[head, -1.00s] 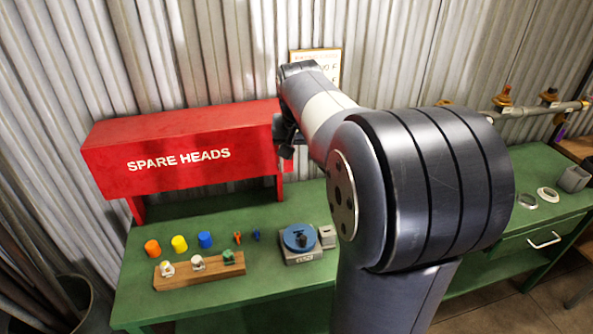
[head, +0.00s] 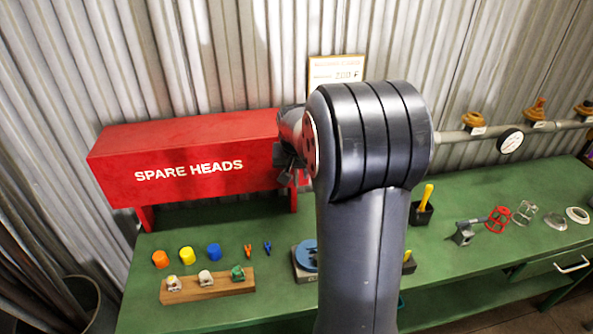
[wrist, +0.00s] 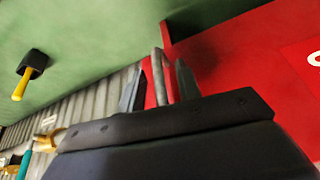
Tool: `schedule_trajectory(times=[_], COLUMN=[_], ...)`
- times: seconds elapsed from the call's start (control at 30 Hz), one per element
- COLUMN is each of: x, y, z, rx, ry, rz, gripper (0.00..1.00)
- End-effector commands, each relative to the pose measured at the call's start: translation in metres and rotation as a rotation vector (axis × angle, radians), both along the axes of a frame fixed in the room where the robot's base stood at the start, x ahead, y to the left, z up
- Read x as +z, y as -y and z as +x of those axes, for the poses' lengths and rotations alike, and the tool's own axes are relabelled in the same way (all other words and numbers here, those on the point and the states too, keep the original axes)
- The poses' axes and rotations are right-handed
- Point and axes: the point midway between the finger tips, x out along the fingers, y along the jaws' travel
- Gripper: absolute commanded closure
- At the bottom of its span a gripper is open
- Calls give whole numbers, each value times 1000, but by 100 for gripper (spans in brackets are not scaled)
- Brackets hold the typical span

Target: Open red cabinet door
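The red cabinet (head: 190,165) with SPARE HEADS lettering on its front stands on red legs over the green bench, at left in the head view. Its red face with part of a white letter fills the right of the wrist view (wrist: 250,65). My gripper (head: 288,172) is at the cabinet's right end, partly hidden behind my arm. In the wrist view my gripper (wrist: 160,88) has its two dark fingers apart. A pale grey bar, like a handle (wrist: 158,65), stands between them beside the cabinet's edge; I cannot tell whether they touch it. No door gap shows.
The green bench (head: 480,220) holds coloured caps (head: 187,255), a wooden block with heads (head: 208,288) and a blue round device (head: 306,255). A black cup with a yellow handle (head: 422,210) stands at right. A pipe with valves (head: 480,133) runs along the corrugated wall.

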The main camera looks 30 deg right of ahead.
Motion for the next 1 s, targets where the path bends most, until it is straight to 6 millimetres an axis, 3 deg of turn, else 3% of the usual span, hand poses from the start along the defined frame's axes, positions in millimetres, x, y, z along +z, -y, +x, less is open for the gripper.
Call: schedule_trajectory(times=[0.07,0.47,1.0], x=[0,0,0], y=[0,0,-1], z=[0,0,-2], rx=[0,0,-4], ry=[0,0,1], rz=[0,0,-1], gripper=[67,99,100])
